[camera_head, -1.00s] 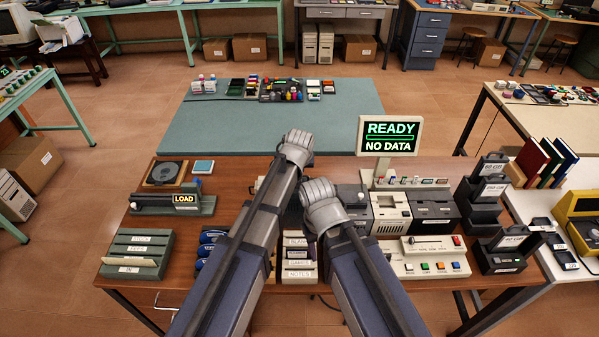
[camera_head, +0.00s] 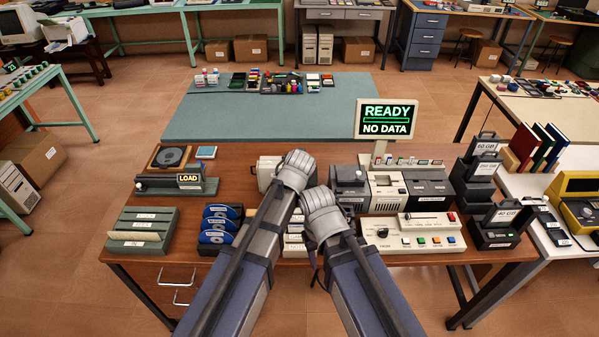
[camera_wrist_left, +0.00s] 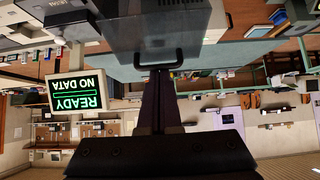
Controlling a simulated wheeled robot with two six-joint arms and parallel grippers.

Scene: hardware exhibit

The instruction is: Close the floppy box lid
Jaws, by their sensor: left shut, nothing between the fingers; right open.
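A pale box (camera_head: 266,172), which may be the floppy box, stands at the back middle of the brown desk, partly hidden behind my left gripper. In the left wrist view a smoky see-through lid (camera_wrist_left: 160,35) with a dark handle (camera_wrist_left: 160,66) fills the top middle; how far it stands open I cannot tell. My left gripper (camera_head: 298,162) is shut and empty, over the desk beside the pale box; in the left wrist view its dark fingers (camera_wrist_left: 158,98) point at the handle, contact unclear. My right gripper (camera_head: 319,196) is open and empty, just right of the left one.
Blue discs in racks (camera_head: 220,224) and a labelled green file box (camera_head: 142,232) stand at the left of the desk. A READY sign (camera_head: 387,119), grey drives (camera_head: 387,192) and a button panel (camera_head: 415,236) stand at the right. The teal mat (camera_head: 270,115) behind is mostly clear.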

